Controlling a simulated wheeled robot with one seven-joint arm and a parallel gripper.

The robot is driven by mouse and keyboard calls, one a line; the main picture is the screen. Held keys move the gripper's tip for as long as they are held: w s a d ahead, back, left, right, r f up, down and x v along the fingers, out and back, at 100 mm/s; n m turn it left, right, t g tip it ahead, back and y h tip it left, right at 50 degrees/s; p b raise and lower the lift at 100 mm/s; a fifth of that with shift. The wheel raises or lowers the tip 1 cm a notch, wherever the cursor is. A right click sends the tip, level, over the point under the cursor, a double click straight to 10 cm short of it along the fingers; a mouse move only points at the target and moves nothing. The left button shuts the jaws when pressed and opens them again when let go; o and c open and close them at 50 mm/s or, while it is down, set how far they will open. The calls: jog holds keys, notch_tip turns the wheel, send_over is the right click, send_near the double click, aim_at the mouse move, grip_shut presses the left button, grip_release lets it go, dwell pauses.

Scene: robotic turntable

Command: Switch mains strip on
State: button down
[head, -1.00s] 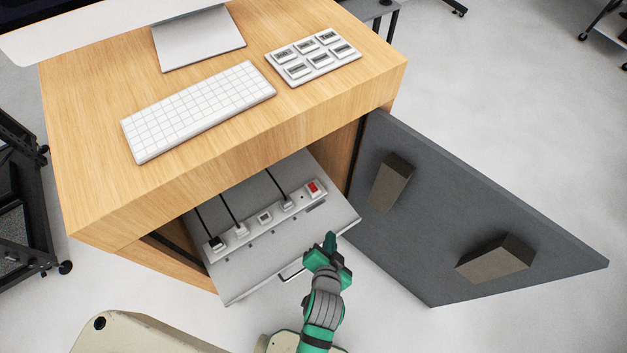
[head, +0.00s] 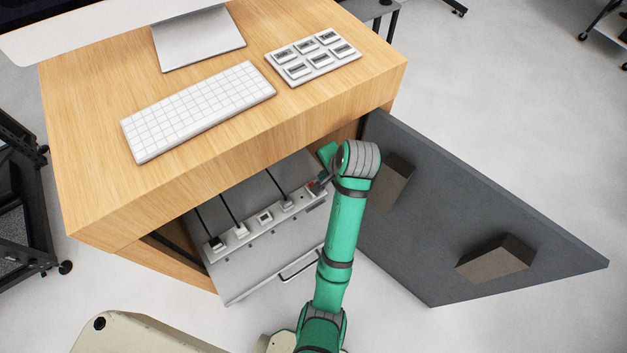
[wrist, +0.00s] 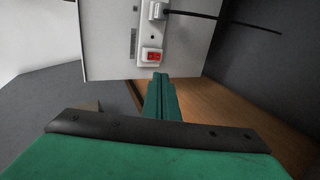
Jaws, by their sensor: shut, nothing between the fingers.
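The white mains strip (head: 252,225) lies on the pulled-out grey shelf of the desk, with sockets and plugs along it. Its red rocker switch (head: 311,185) is at the right end, partly covered by my gripper and arm in the head view. In the wrist view the red switch (wrist: 152,55) is plain at the near end of the strip (wrist: 151,32). My gripper (wrist: 158,77) is shut and empty, its fingertips just short of the switch in that picture. I cannot tell whether they touch it, or which way the rocker is tipped.
The grey shelf (head: 262,262) has a handle at its front. The open dark door (head: 440,215) with two blocks stands to the right of my arm. The wooden desktop (head: 90,120) overhangs the shelf and carries a keyboard (head: 198,110) and a button panel (head: 313,57).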

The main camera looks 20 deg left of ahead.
aim_at(311, 183)
jog(key=shift+r, duration=0.2)
jog(key=x, duration=1.4)
jog(key=shift+s+f, duration=0.1)
jog(key=shift+a+f, duration=0.15)
jog(key=shift+f, duration=0.05)
dwell(0.5)
jog(key=shift+s+d, duration=0.45)
jog(key=shift+d, duration=0.2)
